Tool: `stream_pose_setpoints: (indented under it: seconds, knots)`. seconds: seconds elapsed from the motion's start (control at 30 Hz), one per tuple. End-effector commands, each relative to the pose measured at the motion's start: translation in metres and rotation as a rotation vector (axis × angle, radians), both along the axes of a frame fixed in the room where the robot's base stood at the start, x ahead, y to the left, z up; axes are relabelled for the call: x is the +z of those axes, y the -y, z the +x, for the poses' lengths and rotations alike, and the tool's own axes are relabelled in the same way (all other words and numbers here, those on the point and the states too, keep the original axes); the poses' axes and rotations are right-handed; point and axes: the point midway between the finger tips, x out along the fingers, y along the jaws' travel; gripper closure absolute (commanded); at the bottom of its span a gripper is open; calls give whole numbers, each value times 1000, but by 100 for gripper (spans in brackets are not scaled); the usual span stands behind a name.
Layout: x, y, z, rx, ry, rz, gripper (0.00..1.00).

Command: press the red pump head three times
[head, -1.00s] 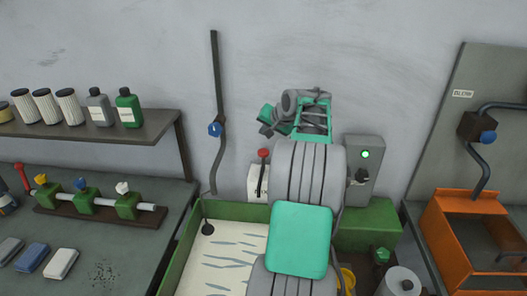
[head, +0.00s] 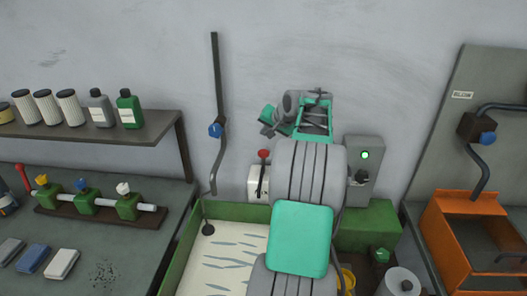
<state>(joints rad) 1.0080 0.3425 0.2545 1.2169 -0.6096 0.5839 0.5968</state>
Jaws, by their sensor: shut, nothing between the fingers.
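A red knob (head: 263,154) tops a thin dark stem at the front of a small white box (head: 256,183) by the wall, behind the green-rimmed tray; I take it as the red pump head. My gripper (head: 268,131) is at the far end of my arm, a little above the red knob, with a visible gap between them in the picture. Its small dark fingers look shut and empty. How far it is from the knob in depth I cannot tell. My arm hides part of the area right of the white box.
A grey control box (head: 364,170) with a lit green lamp stands right of my arm. A dark bent pipe with a blue knob (head: 215,130) hangs left of the red knob. The green-rimmed tray (head: 178,245) lies below. An orange bin (head: 446,232) is at right.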

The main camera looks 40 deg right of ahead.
Motion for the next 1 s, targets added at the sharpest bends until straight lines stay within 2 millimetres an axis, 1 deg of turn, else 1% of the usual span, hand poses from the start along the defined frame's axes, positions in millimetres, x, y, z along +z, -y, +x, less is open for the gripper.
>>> stream_pose_setpoints:
  seconds: [0.07,0.1,0.13,0.23,0.33,0.4,0.5,0.6,0.7,0.77,1.0]
  knots:
    - [13,14,-5,-18,-9,15,100]
    - [24,21,-5,-16,-6,14,100]
    - [33,23,-4,12,-4,-2,100]
    - [31,16,0,259,-52,-214,100]
    - [38,9,3,500,-98,-440,100]
    - [40,4,3,663,-131,-591,100]
    - [39,0,3,876,-175,-790,100]
    - [38,-1,3,1040,-213,-953,100]
    - [38,-1,3,1142,-237,-1058,100]
    - [38,-1,3,1176,-246,-1093,100]
    - [38,-1,3,1195,-251,-1114,100]
